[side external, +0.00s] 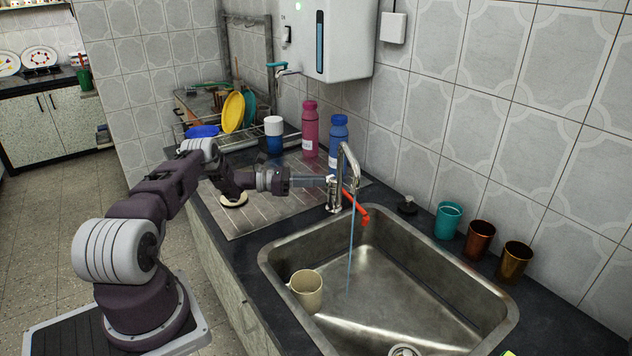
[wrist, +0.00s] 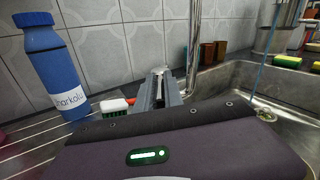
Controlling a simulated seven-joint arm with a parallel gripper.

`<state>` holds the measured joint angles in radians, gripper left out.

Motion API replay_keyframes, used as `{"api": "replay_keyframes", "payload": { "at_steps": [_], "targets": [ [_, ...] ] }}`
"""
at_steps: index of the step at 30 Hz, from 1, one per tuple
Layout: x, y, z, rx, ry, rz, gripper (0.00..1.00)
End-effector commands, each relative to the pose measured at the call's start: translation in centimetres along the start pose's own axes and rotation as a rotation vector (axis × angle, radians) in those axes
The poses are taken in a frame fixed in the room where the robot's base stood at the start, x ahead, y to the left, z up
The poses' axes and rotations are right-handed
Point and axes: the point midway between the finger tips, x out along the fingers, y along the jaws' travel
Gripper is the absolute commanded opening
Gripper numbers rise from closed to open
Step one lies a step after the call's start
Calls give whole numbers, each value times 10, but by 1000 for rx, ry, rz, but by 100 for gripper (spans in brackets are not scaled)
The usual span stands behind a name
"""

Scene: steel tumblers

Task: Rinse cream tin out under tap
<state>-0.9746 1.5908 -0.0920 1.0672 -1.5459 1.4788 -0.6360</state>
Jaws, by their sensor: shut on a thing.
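The cream tin (side external: 308,293) stands in the left part of the steel sink (side external: 400,272), its open mouth facing up. I cannot see whether it holds anything. The tap (side external: 350,160) rises behind the sink's back left corner, and a blue stream of water (side external: 350,250) falls from its spout to the right of the tin, not into it. My gripper (side external: 324,182) is at the tap's base, shut on what appears to be the tap's handle, which the fingers mostly hide. The wrist view also shows my gripper (wrist: 160,88) beside the tap's column (wrist: 193,45).
A brush with a red handle (side external: 357,208) lies by the tap; its white head (wrist: 113,105) shows in the wrist view. Blue (side external: 338,140) and pink (side external: 309,130) bottles stand behind. Teal (side external: 448,221), red-brown (side external: 479,240) and bronze (side external: 514,262) tumblers line the right counter.

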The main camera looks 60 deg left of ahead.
Motion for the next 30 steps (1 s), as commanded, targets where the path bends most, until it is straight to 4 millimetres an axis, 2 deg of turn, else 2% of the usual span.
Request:
{"api": "replay_keyframes", "payload": {
  "at_steps": [2, 3, 6, 16, 24, 30],
  "targets": [
    [0, 0, 1, 1, -2, -1, 0],
    [0, 0, 1, 1, -3, 0, 16],
    [0, 0, 1, 1, -2, 0, 34],
    [-5, 0, 0, 1, -2, 3, 34],
    [-57, 1, 0, 1, -1, 4, 34],
    [-71, 0, 0, 1, -1, 1, 34]
  ]
}}
